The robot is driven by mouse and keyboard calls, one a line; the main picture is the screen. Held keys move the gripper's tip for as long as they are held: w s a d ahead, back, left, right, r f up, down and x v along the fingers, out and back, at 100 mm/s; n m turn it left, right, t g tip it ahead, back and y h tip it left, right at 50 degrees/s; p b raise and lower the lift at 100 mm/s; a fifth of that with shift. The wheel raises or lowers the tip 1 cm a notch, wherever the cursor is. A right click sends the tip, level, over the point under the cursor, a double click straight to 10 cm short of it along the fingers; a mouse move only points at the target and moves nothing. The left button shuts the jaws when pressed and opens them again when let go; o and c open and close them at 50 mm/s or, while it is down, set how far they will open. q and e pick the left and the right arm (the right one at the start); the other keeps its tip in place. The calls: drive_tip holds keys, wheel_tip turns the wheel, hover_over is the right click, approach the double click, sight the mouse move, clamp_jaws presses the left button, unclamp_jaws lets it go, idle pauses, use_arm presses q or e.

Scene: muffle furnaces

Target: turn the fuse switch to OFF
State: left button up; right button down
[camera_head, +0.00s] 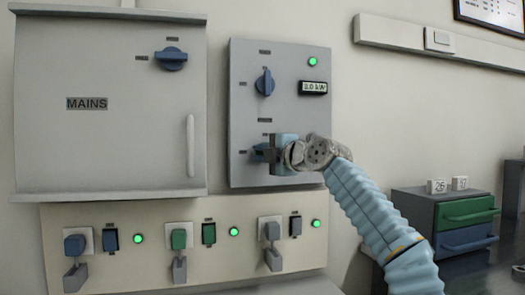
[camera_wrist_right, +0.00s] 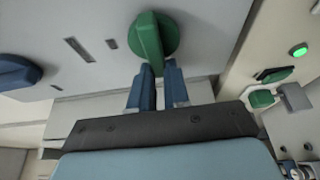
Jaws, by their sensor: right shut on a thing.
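A green rotary knob (camera_wrist_right: 150,38) sits on a grey panel (camera_head: 243,112), below the panel's blue rotary knob (camera_head: 265,82). I cannot read the labels to tell which knob is the fuse switch. My right gripper (camera_head: 266,152) is at the lower part of this panel and hides the green knob in the head view. In the right wrist view its blue fingers (camera_wrist_right: 157,80) are shut on the green knob's handle, one on each side. The blue knob also shows at the left of the wrist view (camera_wrist_right: 18,72). My left gripper is out of view.
A grey MAINS box (camera_head: 110,130) with a blue knob (camera_head: 171,58) and a pale handle (camera_head: 190,145) is on the left. Below, a beige panel (camera_head: 145,272) carries plugs, switches and lit green lamps. A drawer unit (camera_head: 410,205) stands at the right.

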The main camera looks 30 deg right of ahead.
idle(0.4)
drive_tip(key=c, duration=1.1)
unclamp_jaws()
drive_tip(key=s+d+b, duration=0.2)
drive_tip(key=s+b, duration=0.5)
drive_tip(key=s, duration=0.6)
drive_tip(key=shift+s+b, duration=0.3)
drive_tip(key=shift+b, duration=0.05)
